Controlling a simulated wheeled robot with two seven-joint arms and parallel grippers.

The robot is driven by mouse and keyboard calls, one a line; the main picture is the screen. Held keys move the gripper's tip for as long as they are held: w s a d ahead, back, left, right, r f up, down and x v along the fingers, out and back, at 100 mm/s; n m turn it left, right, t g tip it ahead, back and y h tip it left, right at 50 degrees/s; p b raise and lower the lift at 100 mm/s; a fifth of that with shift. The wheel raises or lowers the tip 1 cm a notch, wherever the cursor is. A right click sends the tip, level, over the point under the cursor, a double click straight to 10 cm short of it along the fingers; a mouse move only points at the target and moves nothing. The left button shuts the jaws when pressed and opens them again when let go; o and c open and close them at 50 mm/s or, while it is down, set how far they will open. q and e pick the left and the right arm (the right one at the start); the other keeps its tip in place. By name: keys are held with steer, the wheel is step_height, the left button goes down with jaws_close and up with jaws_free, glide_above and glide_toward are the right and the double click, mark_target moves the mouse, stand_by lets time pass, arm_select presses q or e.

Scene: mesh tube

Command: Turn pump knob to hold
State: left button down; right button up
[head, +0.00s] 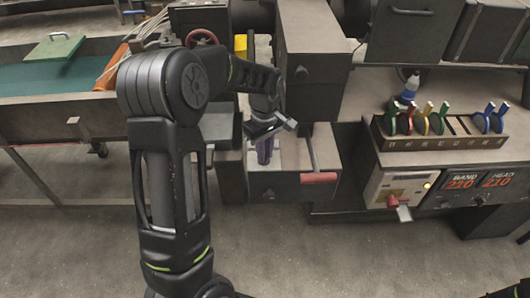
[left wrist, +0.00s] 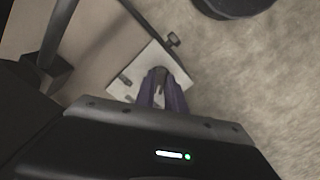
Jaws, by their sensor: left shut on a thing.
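My left gripper (head: 264,156) reaches down over a pale plate (head: 292,152) on the low dark unit in the middle of the head view. In the left wrist view, its purple fingers (left wrist: 162,88) are closed around a small grey knob (left wrist: 160,75) on this pale plate (left wrist: 140,64). The fingers hide most of the knob, and in the head view the gripper covers it. I cannot read which setting it points to. My right gripper is not in view.
A red roller (head: 318,178) lies at the unit's right front. A small dark fitting (left wrist: 173,38) stands at the plate's edge. Bare floor (head: 310,245) lies in front.

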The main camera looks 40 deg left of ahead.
arm_select(q)
steer(key=m, duration=0.3)
steer(key=shift+m+b, duration=0.3)
steer(key=shift+b, duration=0.05)
steer(key=shift+a+m, duration=0.1)
steer(key=shift+m, duration=1.4)
steer(key=c, duration=1.4)
jaws_free()
step_height(320, 180, up, 8)
steer(key=shift+f+b, duration=0.1)
steer(key=shift+b, duration=0.5)
